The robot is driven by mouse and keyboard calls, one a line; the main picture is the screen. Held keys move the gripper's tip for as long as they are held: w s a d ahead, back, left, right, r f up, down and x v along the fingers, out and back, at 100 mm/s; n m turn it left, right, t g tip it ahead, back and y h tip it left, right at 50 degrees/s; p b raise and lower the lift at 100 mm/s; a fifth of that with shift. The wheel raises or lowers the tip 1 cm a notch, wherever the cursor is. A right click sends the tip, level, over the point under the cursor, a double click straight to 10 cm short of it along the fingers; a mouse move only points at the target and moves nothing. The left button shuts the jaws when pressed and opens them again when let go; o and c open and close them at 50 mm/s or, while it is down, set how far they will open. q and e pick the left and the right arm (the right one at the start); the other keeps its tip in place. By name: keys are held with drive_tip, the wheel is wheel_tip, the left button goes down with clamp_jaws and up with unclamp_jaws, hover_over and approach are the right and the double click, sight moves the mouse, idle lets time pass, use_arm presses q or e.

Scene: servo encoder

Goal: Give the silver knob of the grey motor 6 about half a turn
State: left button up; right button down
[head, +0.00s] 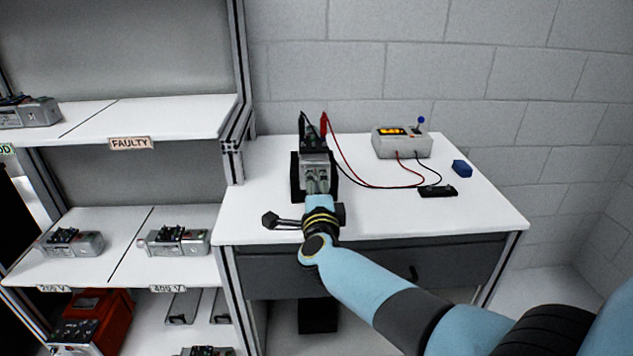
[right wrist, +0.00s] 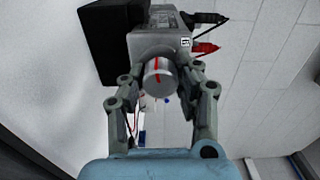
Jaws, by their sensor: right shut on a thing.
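The grey motor (head: 314,157) sits in a black holder on the white workbench, with one black and one red clip at its back. In the right wrist view the motor (right wrist: 158,45) carries a small white label, too small to read surely. Its silver knob (right wrist: 158,80) points toward my wrist and has a red line on its face and side. My right gripper (head: 318,184) has its fingers on both sides of the knob and is shut on it; the fingers also show in the right wrist view (right wrist: 160,88). My left gripper is not in view.
A grey meter box (head: 402,144) with an orange display stands at the back of the bench (head: 470,205), wired to the clips. A blue block (head: 462,168) and a black item (head: 437,191) lie at right. Shelves (head: 175,118) with other motors stand left.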

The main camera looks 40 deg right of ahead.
idle(0.4)
drive_tip(key=c, duration=0.9)
unclamp_jaws()
drive_tip(key=shift+c, duration=0.2)
drive_tip(key=v, duration=1.2)
